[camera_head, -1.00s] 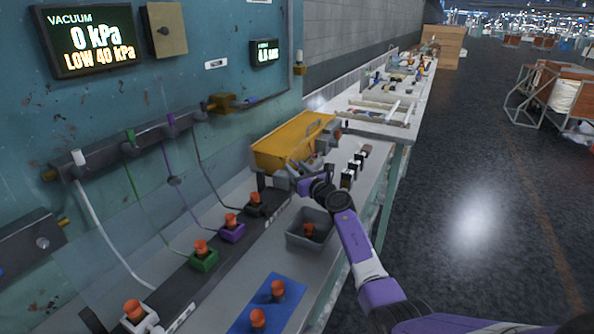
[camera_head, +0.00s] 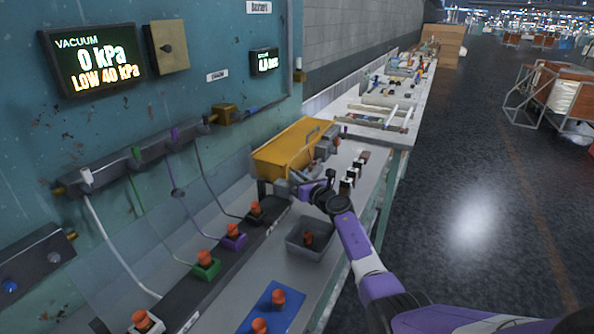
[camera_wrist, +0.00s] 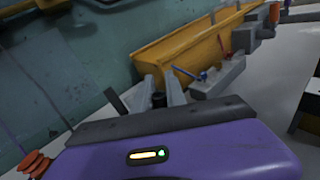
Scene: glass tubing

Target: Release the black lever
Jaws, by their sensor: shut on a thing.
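My gripper (camera_head: 298,183) is low in front of the yellow bin, beside the grey block at the bench's back edge. In the wrist view my gripper (camera_wrist: 150,98) has its two grey fingers around a small dark upright piece (camera_wrist: 158,99). I cannot tell whether this piece is the black lever. On the wall manifold (camera_head: 125,168) stand a white lever (camera_head: 87,178), a green lever (camera_head: 137,153) and a purple lever (camera_head: 174,133). A dark fitting (camera_head: 208,120) sits at the manifold's right end, well away from my gripper.
The yellow bin (camera_head: 285,155) stands just behind my gripper. A grey tray (camera_head: 310,250) with an orange-capped piece is in front of it. Coloured holders with orange caps, including a black one (camera_head: 256,214), line the dark rail. Small black and white blocks (camera_head: 350,178) stand to the right.

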